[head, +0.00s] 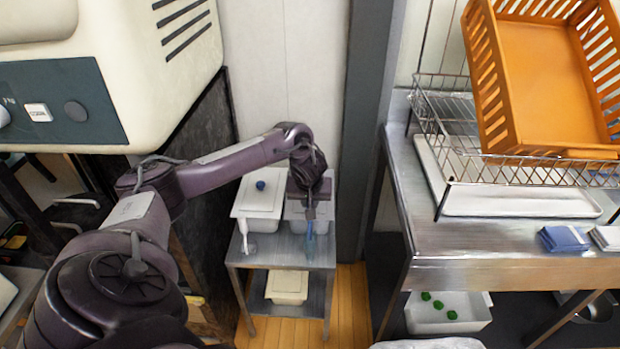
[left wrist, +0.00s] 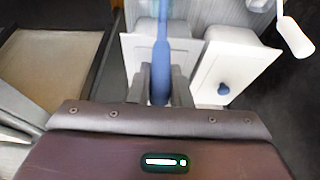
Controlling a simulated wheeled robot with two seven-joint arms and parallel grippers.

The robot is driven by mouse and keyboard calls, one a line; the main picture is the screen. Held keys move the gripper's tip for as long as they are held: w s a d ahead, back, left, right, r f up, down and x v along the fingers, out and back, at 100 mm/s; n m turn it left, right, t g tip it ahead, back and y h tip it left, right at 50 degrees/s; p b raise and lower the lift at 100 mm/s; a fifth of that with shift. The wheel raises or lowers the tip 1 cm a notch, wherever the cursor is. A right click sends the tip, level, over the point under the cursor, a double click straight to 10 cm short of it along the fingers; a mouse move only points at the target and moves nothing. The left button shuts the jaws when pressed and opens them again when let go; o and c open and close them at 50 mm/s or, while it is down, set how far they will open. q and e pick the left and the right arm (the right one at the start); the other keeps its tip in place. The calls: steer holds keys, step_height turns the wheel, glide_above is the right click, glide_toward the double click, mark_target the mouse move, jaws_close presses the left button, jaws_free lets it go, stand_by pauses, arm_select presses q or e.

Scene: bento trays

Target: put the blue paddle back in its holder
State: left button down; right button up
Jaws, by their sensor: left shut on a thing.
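My left gripper (head: 310,208) is over the front of the right-hand white container on the small steel table. It is shut on the blue paddle (head: 310,238), which hangs downward at the container's front. In the left wrist view the paddle's blue handle (left wrist: 161,55) lies between the two fingers (left wrist: 160,88). I cannot make out the paddle's holder clearly; the gripper and arm hide part of that area. My right gripper is in neither view.
A white container (head: 258,207) with a blue knob (head: 260,185) stands left of the gripper. A white utensil (head: 244,235) hangs at its front. The steel table (head: 283,250) stands between a dark cabinet and a grey post (head: 357,130). An orange crate (head: 545,85) is at right.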

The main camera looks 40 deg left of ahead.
arm_select(q)
steer(key=shift+f+b, duration=1.3)
steer(key=shift+f, duration=2.35)
steer(key=c, duration=0.7)
jaws_free()
step_height(320, 180, up, 10)
steer(key=p, duration=1.2)
steer(key=shift+p, duration=0.4)
